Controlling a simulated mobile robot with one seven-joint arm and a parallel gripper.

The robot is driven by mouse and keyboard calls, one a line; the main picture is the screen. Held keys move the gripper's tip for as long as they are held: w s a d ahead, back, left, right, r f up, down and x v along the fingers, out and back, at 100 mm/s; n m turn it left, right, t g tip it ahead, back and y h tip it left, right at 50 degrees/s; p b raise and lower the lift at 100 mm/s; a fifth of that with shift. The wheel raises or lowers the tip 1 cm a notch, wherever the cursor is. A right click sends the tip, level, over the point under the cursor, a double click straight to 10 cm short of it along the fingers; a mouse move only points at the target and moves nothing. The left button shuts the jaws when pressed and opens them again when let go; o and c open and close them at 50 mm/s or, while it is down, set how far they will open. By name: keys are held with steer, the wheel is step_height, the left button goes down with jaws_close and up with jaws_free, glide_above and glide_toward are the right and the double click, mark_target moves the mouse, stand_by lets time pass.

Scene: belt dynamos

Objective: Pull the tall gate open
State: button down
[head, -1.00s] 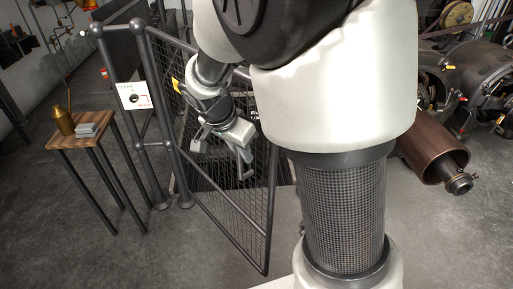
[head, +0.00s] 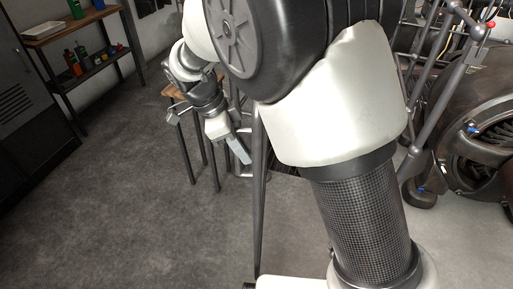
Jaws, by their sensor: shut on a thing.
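The tall gate (head: 259,215) shows almost edge-on in the head view, as a narrow dark frame just left of my arm's column. Its mesh face can hardly be seen, and its upper part is hidden behind my arm. My gripper (head: 238,150) reaches down on the left side of the gate, close to its edge. It is shut on the gate's handle, though the grip itself is small and partly hidden by the fingers.
A small wooden-topped table (head: 178,90) with dark legs stands behind my gripper. A shelf with bottles (head: 85,60) and a dark cabinet (head: 32,90) stand at left. Large machinery (head: 475,140) and a pipe railing fill the right. The floor at left is clear.

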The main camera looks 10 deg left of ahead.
steer(key=shift+a, duration=0.1)
steer(key=c, duration=2)
jaws_free()
steer(key=shift+c, duration=0.2)
steer(key=p+v, duration=0.4)
steer(key=v, duration=1.3)
steer(key=shift+r, duration=0.15)
